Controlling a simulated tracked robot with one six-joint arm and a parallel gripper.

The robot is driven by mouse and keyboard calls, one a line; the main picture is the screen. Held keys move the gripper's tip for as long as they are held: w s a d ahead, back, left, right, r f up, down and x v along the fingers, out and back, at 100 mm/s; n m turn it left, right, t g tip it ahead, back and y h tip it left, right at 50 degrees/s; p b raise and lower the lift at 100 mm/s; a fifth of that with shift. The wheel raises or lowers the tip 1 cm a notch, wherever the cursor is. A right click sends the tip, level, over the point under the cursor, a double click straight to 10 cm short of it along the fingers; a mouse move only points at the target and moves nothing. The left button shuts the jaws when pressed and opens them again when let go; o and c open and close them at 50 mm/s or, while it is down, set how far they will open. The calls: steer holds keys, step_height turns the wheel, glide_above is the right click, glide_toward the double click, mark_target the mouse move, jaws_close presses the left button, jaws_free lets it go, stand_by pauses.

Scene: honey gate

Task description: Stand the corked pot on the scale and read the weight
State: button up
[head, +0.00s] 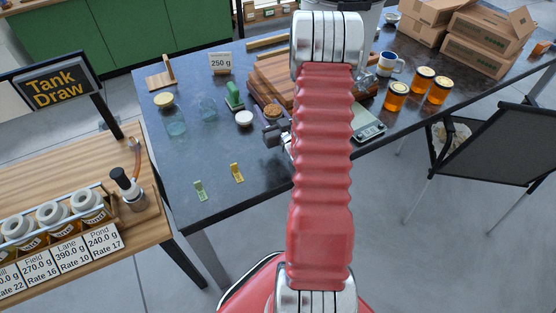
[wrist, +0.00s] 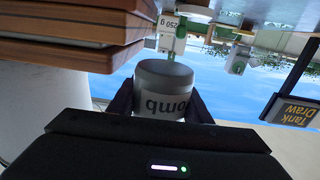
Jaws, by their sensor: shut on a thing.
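In the wrist view, which is upside down, my gripper (wrist: 165,98) is shut on a grey-ended pot (wrist: 165,76) with a pale label ending in "omb". Its cork is not visible there. In the head view my gripper (head: 275,135) is small and dark, just left of my red arm, over the table. A round cork-coloured disc (head: 272,111) shows just beyond it; I cannot tell whether it tops the held pot. The scale (head: 369,128), pale with a dark display, is on the table right of my arm, partly hidden by it. I cannot read its display.
A wooden stack (head: 273,75) stands close beside my gripper, also in the wrist view (wrist: 75,35). Honey jars (head: 397,96) and a mug (head: 390,64) stand beyond the scale.

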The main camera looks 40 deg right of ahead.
steer(key=s, duration=0.1)
steer(key=s+n+y, duration=0.1)
steer(key=s, duration=0.1)
steer(key=s+d+f+y, duration=0.1)
steer(key=s, duration=0.1)
steer(key=shift+s+t, duration=0.2)
steer(key=shift+t, duration=0.1)
steer(key=a+n+y, duration=0.1)
steer(key=a, duration=0.1)
steer(key=a+n+y, duration=0.1)
steer(key=a+y, duration=0.1)
steer(key=a+r+n+y, duration=0.1)
steer(key=shift+a+y, duration=0.3)
steer(key=shift+a, duration=0.1)
steer(key=shift+f, duration=0.1)
steer(key=shift+f, duration=2.9)
steer(key=shift+f, duration=1.9)
steer(key=shift+f, duration=0.2)
